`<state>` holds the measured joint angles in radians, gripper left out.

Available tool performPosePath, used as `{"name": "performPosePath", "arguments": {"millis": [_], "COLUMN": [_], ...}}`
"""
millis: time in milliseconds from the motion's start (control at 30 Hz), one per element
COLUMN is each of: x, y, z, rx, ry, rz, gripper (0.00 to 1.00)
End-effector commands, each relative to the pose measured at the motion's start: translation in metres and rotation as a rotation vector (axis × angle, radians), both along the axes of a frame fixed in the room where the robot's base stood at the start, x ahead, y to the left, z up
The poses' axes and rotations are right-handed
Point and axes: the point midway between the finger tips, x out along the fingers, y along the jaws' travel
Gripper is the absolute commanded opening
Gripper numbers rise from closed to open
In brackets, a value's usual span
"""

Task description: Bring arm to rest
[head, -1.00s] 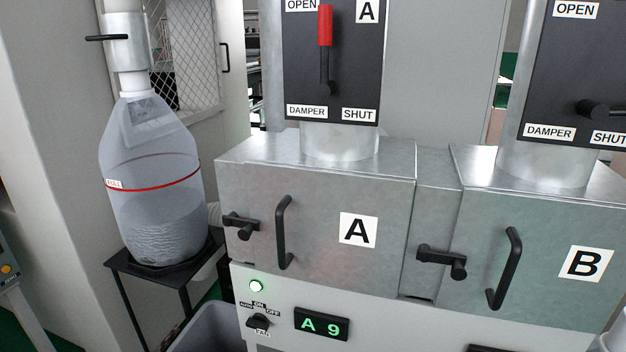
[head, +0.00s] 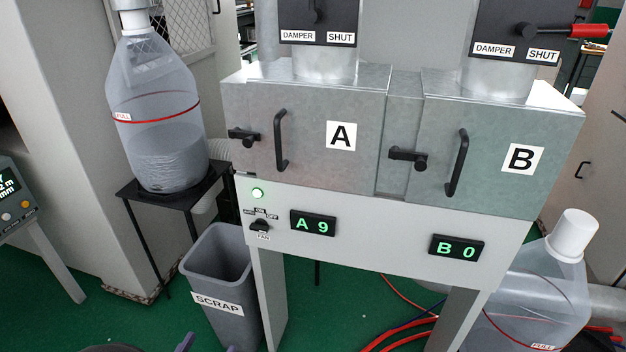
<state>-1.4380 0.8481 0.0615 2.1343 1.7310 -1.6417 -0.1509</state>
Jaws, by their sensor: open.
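Two small purple tips at the bottom edge look like the fingertips of my gripper (head: 208,345). They stand apart, with nothing seen between them, in front of the grey scrap bin's foot. The rest of my gripper and nearly all of my arm are below the picture. The metal boxes A (head: 300,150) and B (head: 500,155) are closed, well above and beyond the tips. No part of my arm touches them in view.
The grey scrap bin (head: 217,265) stands left of the cabinet legs. A clear bottle (head: 160,120) sits on a black stand at left; another (head: 540,290) is at lower right. Displays read A 9 (head: 313,223) and B 0 (head: 457,248). Hoses cross the green floor.

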Motion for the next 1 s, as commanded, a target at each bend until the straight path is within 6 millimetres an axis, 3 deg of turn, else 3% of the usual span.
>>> {"name": "performPosePath", "arguments": {"millis": [100, 467, 767, 1000], "x": [0.0, 0.047, 0.104, 0.162], "y": [0.0, -0.004, -0.017, -0.053], "z": [0.0, -0.002, -0.001, 0.006], "rx": [0.0, 0.083, 0.187, 0.289], "ry": [0.0, 0.108, 0.253, 0.452], "rz": [-0.001, 0.038, 0.103, 0.202], "gripper": [0.69, 0.69, 0.69, 0.69]}}
